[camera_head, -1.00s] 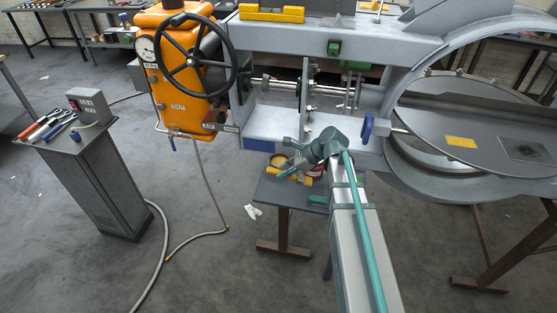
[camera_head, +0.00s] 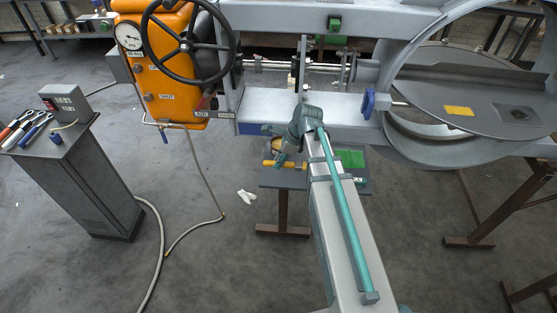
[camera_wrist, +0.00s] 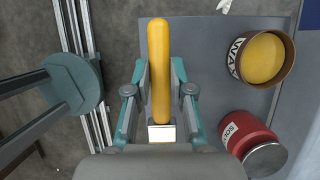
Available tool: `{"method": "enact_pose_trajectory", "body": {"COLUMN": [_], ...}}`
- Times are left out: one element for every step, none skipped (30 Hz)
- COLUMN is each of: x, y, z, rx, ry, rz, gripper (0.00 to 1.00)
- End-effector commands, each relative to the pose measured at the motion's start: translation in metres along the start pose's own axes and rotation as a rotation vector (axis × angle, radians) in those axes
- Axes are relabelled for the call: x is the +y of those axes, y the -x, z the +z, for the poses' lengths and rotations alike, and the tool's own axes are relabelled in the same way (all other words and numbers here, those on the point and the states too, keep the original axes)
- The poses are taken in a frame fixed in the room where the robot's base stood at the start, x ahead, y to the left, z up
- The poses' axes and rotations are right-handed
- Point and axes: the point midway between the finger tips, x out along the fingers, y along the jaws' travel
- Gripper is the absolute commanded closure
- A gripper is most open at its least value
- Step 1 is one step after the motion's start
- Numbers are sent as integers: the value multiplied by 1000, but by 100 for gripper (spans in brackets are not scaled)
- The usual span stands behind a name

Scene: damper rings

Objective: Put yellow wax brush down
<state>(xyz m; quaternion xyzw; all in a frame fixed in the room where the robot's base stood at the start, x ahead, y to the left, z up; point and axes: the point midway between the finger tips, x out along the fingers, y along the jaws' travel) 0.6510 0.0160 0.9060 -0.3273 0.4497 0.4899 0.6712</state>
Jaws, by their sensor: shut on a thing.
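The yellow wax brush has a long yellow handle (camera_wrist: 158,62) and a pale end (camera_wrist: 161,133) in the wrist view. My gripper (camera_wrist: 161,75) is shut on its handle, one finger on each side. The brush is over the grey bench top (camera_wrist: 205,75); I cannot tell whether it touches it. My arm hides much of the bench there.
In the wrist view, an open wax tin (camera_wrist: 264,58) with yellow content and a red solvent can (camera_wrist: 246,133) stand right of the brush. Bare bench top lies between brush and tins.

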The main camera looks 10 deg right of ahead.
Motion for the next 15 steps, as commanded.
{"method": "enact_pose_trajectory", "body": {"x": [0, 0, 0, 0, 0, 0, 0, 0, 0, 0, 0, 0, 0, 0, 0], "y": [0, 0, 0, 0, 0, 0, 0, 1, 1, 1, 1, 2, 2, 2, -1], "z": [0, 0, 0, 0, 0, 0, 0, 0, 0, 0, 1, 1, 1, 1, 0], "rx": [0, -1, -1, -1, -1, -1, -1, -2, -2, -2, -2, -2, -2, -2, -2], "ry": [0, 0, 0, 0, 0, 0, 0, 0, 0, 0, 0, 0, 0, 0, 0], "rz": [0, 0, 0, 0, -1, -1, -1, -1, -1, -1, -1, -1, -1, -1, -1], "gripper": [100, 100, 100, 100, 100, 100, 100, 100, 100, 100, 100, 100, 100, 100, 100]}}
